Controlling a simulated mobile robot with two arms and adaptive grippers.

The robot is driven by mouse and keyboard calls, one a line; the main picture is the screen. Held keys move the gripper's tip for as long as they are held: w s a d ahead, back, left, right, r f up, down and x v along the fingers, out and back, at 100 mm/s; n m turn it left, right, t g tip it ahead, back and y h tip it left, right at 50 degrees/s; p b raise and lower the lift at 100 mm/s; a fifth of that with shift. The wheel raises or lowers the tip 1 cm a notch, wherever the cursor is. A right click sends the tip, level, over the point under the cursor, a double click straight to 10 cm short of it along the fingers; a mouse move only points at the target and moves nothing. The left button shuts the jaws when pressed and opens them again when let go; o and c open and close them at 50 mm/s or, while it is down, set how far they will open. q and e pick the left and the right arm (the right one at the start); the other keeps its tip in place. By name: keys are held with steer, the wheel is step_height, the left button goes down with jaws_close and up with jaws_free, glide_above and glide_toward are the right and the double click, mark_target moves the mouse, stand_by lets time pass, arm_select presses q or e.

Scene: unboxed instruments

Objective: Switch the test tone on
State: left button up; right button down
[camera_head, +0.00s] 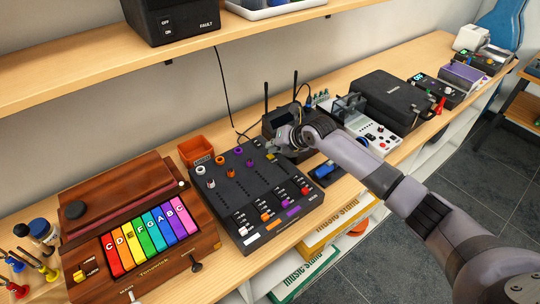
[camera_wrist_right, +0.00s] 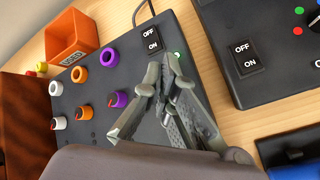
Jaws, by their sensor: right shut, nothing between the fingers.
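The black mixer (camera_head: 262,180) lies on the bench, with coloured knobs and faders. In the right wrist view, its OFF/ON rocker switch (camera_wrist_right: 152,39) is at its top corner, beside a small green light (camera_wrist_right: 178,55). My right gripper (camera_head: 272,147) is over the far right corner of the mixer. In the wrist view its fingers (camera_wrist_right: 160,75) are shut and empty, just beside the rocker; I cannot tell whether they touch the mixer. A second OFF/ON rocker (camera_wrist_right: 243,58) is on the black device to the right. No test tone label is readable. My left gripper is out of view.
An orange bin (camera_head: 196,150) stands behind the mixer's left side. A wooden toy keyboard (camera_head: 140,240) is at left. A black case (camera_head: 388,100) and other devices are to the right. A shelf (camera_head: 100,62) overhangs the back, carrying a black FAULT box (camera_head: 180,20).

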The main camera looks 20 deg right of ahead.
mark_target(273, 155)
stand_by(0.5)
steer(key=shift+f+b, duration=0.45)
steer(key=shift+f, duration=0.05)
steer(key=shift+f, duration=0.15)
stand_by(0.4)
steer(key=shift+r, duration=0.65)
step_height(273, 155, up, 6)
steer(key=p, duration=0.4)
steer(key=shift+p, duration=0.35)
